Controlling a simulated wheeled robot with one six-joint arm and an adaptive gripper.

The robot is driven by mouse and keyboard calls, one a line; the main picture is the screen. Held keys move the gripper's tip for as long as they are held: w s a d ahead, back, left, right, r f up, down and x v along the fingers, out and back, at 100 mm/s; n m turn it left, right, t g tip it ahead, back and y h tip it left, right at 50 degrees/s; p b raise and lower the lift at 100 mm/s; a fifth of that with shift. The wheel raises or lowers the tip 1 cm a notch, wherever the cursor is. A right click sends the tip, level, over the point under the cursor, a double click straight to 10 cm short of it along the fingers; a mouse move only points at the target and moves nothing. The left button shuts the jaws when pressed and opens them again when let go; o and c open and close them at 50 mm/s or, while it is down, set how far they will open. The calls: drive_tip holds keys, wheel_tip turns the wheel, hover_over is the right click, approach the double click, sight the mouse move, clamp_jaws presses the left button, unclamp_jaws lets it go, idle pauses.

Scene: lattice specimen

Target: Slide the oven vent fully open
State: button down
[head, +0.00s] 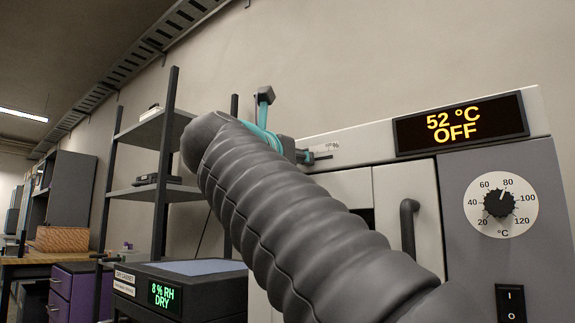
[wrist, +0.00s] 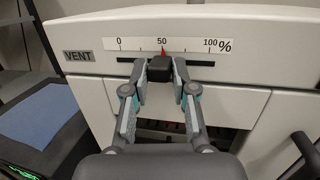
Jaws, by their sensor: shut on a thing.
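The oven vent slider is a black knob (wrist: 160,68) in a dark horizontal slot below a white scale (wrist: 175,45) marked 0, 50 and 100%. Its red pointer (wrist: 163,53) stands at about 50. My gripper (wrist: 161,72) is shut on the knob, one finger on each side. A "VENT" label (wrist: 78,57) is left of the slot. In the head view my gripper (head: 308,157) is at the oven's upper front, next to the scale's end (head: 325,147); my arm hides the knob there.
The oven display (head: 460,123) reads 52 °C OFF, above a temperature dial (head: 500,204) and a power switch (head: 510,303). A door handle (head: 409,228) sticks out right of my arm. A dry cabinet (head: 180,285) and a shelf rack (head: 150,190) stand left.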

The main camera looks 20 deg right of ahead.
drive_tip(key=shift+s+d+b, duration=0.3)
drive_tip(key=shift+s+d, duration=0.4)
drive_tip(key=shift+s, duration=0.3)
drive_tip(key=shift+s+d+b, duration=0.25)
drive_tip(key=shift+s+d, duration=0.45)
drive_tip(key=shift+s, duration=0.25)
drive_tip(key=c, duration=0.9)
unclamp_jaws()
drive_tip(key=shift+o, duration=0.2)
drive_tip(key=b, duration=0.2)
approach(327, 157)
drive_tip(key=shift+s, duration=0.1)
drive_tip(key=v, duration=1.2)
